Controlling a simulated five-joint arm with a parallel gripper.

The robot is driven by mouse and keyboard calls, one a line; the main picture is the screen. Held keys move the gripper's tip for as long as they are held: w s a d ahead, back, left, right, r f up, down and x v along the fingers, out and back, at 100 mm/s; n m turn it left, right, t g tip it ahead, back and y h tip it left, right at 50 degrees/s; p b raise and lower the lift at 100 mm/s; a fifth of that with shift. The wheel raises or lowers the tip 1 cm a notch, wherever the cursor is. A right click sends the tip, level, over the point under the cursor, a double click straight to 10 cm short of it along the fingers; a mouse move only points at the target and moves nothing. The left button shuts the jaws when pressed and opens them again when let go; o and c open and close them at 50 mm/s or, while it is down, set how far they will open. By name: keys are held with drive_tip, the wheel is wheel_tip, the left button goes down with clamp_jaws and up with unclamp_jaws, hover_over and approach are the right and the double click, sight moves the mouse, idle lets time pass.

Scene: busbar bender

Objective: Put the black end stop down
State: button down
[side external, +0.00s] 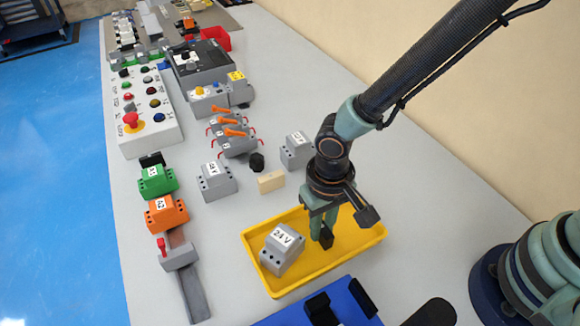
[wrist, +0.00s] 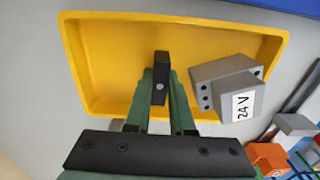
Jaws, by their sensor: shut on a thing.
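The black end stop (wrist: 160,82) is a small dark block with a hole, held between the fingertips of my gripper (wrist: 160,95). In the side view the end stop (side external: 326,239) hangs at the tips of my gripper (side external: 322,228), over or inside the yellow tray (side external: 370,241). I cannot tell if it touches the tray floor. The yellow tray (wrist: 110,60) spans the upper wrist view. A grey 24 V block (side external: 283,252) sits tilted at the tray's left end; it also shows in the wrist view (wrist: 222,80).
A rail with green (side external: 157,181) and orange (side external: 166,214) modules lies left. A blue tray (side external: 345,300) is in front.

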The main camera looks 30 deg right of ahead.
drive_tip(key=c, duration=0.8)
unclamp_jaws()
drive_tip(key=shift+f, duration=0.1)
wheel_tip(320, 180, up, 11)
drive_tip(key=d+r+t, duration=0.2)
drive_tip(key=d+r, duration=0.2)
drive_tip(key=d, duration=0.4)
drive_tip(key=d+r+t, duration=0.1)
drive_tip(key=d+r, duration=0.3)
drive_tip(key=d, duration=0.4)
drive_tip(key=w+d+r+t, duration=0.1)
drive_tip(key=d+r, duration=0.3)
drive_tip(key=d, duration=0.4)
drive_tip(key=shift+d+r+t, duration=0.1)
drive_tip(key=shift+r+t, duration=0.3)
drive_tip(key=shift+t, duration=0.4)
